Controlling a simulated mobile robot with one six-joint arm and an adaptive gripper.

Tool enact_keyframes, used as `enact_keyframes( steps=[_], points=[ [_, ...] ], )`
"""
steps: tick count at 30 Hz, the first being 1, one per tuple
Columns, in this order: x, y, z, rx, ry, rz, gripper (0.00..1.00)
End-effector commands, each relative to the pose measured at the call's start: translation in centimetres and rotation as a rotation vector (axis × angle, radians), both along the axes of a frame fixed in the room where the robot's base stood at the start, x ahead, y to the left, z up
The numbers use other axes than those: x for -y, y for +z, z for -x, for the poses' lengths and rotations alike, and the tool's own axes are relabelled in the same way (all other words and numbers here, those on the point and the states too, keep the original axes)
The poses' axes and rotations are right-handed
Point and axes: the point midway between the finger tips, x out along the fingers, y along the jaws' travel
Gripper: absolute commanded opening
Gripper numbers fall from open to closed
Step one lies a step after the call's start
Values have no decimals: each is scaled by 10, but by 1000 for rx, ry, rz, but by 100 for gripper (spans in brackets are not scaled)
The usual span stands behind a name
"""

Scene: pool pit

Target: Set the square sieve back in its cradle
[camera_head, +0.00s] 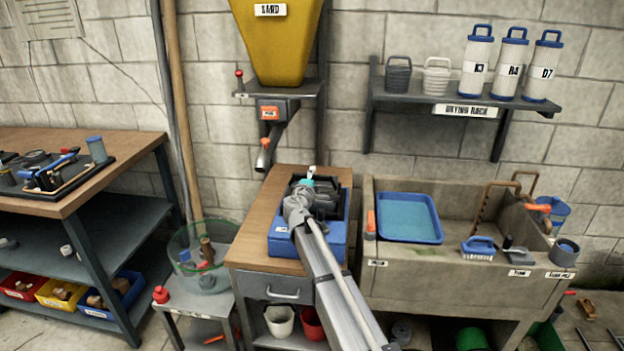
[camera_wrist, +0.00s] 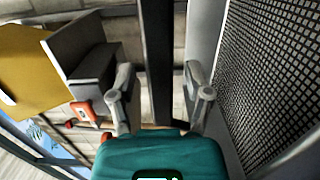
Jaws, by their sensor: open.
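My gripper (camera_head: 311,171) is over the bench in the head view, above a blue unit (camera_head: 284,246) with a dark top part (camera_head: 328,198). In the wrist view my gripper (camera_wrist: 160,75) has its two grey fingers apart, with no object clearly held between them. A dark mesh panel (camera_wrist: 275,75) with a light grey rim, which looks like the square sieve, fills the right side of that view, close beside the right finger. Whether the finger touches the rim I cannot tell. My arm hides part of the blue unit; which part is the cradle is unclear.
A yellow sand hopper (camera_head: 277,40) with a spout (camera_head: 265,155) hangs above and behind the bench (camera_head: 250,225). A stone sink (camera_head: 470,289) with a blue tray (camera_head: 409,218) stands right. A drying rack (camera_head: 455,95) is upper right. A tool table (camera_head: 110,165) stands left.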

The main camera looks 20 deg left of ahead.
Motion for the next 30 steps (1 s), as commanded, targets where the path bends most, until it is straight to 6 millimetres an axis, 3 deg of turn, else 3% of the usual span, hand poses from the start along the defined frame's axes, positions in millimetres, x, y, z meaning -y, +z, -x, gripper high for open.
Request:
enact_keyframes(
  steps=[6, 11, 24, 30],
  points=[
    [0, 4, 0, 0, 0, 0, 64],
    [3, 3, 17, 0, 0, 0, 64],
    [12, 3, 86, 0, 2, 0, 64],
    [15, 3, 110, 0, 1, 0, 64]
  ],
)
